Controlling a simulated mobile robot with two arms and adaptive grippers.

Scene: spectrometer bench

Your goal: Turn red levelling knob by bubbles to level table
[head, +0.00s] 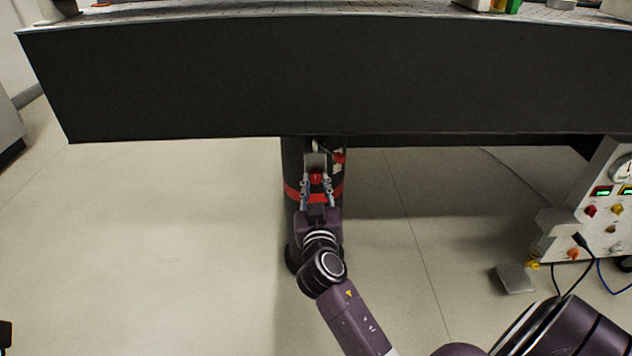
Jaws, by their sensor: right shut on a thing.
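The optical table (300,85) fills the upper part of the head view, with its broad dark front side facing me. Under it stands a dark cylindrical leg (293,160) with a red band. The red levelling knob (317,177) is on the front of this leg, just under the table. My right gripper (317,181) is at the knob, its fingers on both sides of it, shut on it. The bubbles are not visible in this view. My left gripper is not in view.
An instrument panel (612,212) with knobs, displays and cables stands at the right. A grey pedal-like block (515,279) lies on the floor beside it. Several small items stand along the tabletop's edge. The floor (170,240) left of the leg is clear.

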